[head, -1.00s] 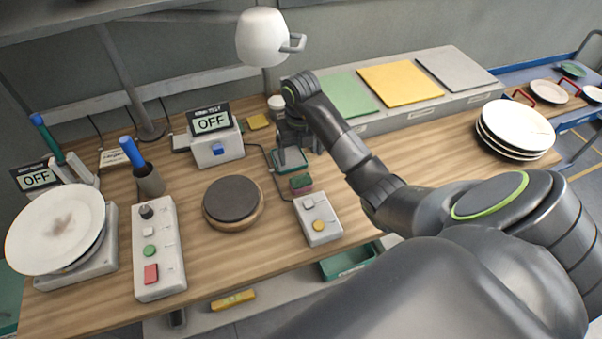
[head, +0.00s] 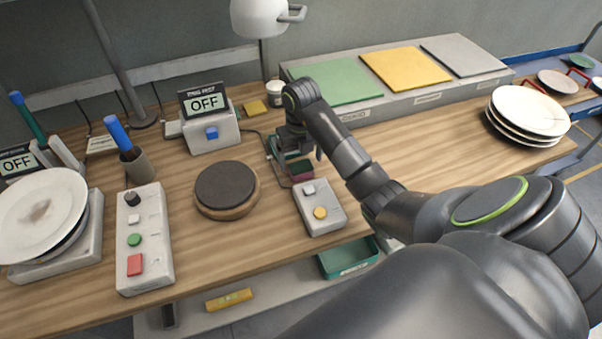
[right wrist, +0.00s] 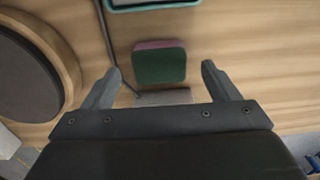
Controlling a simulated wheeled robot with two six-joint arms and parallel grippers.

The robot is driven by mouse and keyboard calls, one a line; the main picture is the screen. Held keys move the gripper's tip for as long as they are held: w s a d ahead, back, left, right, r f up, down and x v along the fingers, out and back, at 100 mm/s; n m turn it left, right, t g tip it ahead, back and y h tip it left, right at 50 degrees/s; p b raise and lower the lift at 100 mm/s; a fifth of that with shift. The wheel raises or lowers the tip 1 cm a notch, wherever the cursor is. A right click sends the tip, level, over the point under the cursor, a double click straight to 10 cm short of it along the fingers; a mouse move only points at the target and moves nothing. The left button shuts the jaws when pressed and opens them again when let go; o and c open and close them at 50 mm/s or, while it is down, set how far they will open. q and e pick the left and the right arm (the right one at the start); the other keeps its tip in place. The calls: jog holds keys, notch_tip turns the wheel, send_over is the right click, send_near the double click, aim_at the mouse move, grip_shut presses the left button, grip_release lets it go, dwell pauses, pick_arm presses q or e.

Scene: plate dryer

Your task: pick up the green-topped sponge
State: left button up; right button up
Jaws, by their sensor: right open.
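The green-topped sponge (head: 300,168), with a dark red lower layer, lies on the wooden table (head: 240,258) behind the small grey control box. In the right wrist view the sponge (right wrist: 160,64) shows its green top and pink edge, ahead of and between my open fingers. My right gripper (head: 300,150) is above the table by the sponge and partly covers it in the head view. The right wrist view shows its jaws (right wrist: 160,80) apart, with nothing between the tips. My left gripper is not in view.
A small grey box (head: 319,207) with a yellow button stands just in front of the sponge. A round dark pad (head: 227,187) lies to its left. A teal-rimmed tray (right wrist: 150,5) and a cable lie close by. Stacked plates (head: 530,112) stand at the right.

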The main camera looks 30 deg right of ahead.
aim_at(301, 166)
notch_tip(301, 166, down, 4)
jog(key=shift+r+b, duration=0.15)
jog(key=shift+b, duration=0.45)
jog(key=shift+r, duration=0.1)
jog(key=c, duration=1.1)
